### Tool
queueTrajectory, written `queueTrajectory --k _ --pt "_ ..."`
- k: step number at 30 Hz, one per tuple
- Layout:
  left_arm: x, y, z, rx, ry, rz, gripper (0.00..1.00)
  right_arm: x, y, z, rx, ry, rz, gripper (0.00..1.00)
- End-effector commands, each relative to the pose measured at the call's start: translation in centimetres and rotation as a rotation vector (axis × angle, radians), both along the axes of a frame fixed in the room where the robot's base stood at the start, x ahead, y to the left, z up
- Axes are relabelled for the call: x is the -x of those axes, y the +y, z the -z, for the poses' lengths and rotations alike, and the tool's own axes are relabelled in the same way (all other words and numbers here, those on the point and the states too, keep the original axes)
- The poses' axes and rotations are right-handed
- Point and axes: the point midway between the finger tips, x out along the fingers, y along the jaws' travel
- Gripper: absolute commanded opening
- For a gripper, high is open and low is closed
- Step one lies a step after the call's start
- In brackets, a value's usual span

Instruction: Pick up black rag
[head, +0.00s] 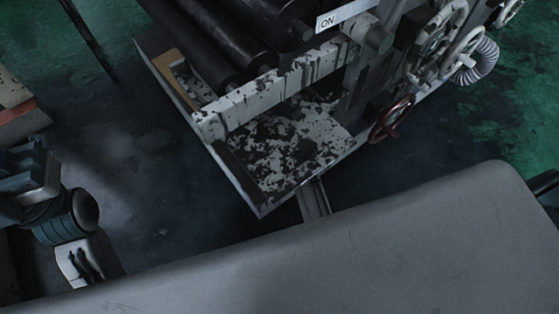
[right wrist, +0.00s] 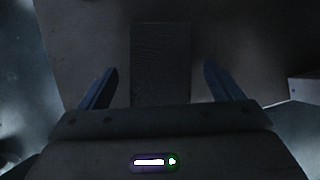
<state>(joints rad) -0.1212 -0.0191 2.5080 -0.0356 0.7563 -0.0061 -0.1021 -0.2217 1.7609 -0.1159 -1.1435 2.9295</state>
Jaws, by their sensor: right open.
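My right gripper (right wrist: 161,85) is open in the right wrist view, with one dark finger on each side and nothing held between them. A dark, flat, rectangular thing (right wrist: 160,55) with a faintly lined surface lies between and beyond the fingertips. I cannot tell whether it is the black rag. I see nothing in the head view that is clearly a rag. Dark parts of my left arm show at the left edge of the head view, but I cannot make out its gripper.
A machine with black rollers (head: 205,45) stands at the top middle of the head view. Its pale tray (head: 240,180) is blotched with black. A dark red handwheel (head: 391,119) sticks out at its right. A broad grey surface (head: 350,255) fills the bottom. Dark green floor lies around.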

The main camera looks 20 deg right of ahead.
Motion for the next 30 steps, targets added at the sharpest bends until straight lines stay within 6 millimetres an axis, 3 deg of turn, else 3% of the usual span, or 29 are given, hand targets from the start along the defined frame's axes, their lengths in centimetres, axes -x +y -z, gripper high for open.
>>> queueTrajectory --k 25,30 --pt "-0.06 -0.05 -0.40 -0.009 0.012 0.001 0.33 0.03 0.00 0.51 0.000 0.000 0.000 0.87" --pt "-0.06 -0.05 -0.51 -0.009 0.008 0.001 0.33 0.03 -0.01 0.50 0.000 0.000 0.000 0.53"
